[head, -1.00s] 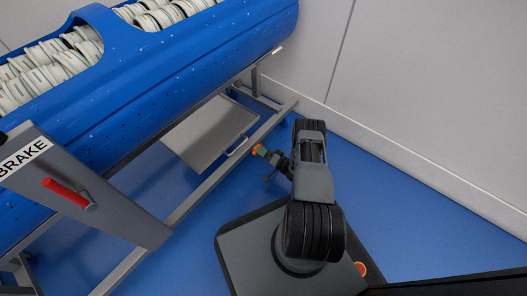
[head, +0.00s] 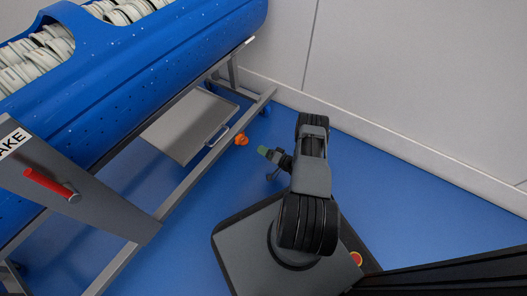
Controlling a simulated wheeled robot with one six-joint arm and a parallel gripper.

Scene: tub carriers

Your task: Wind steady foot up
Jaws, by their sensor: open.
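A small orange knob-like part (head: 241,139) shows low beside the lower rail of the tub carrier's frame, near the tray handle. It may belong to the steady foot; the foot itself cannot be made out. My gripper (head: 264,151) is just right of and below the orange part in the picture, with a visible gap of blue floor between them. It is small, dark with a green tip, open, and nothing shows in it.
The blue perforated tub (head: 150,65), filled with pale discs, lies on a grey frame (head: 180,200). A grey tray (head: 185,125) hangs beneath. A red brake lever (head: 50,183) is at left. A wall (head: 400,80) bounds the right; blue floor (head: 400,190) is free there.

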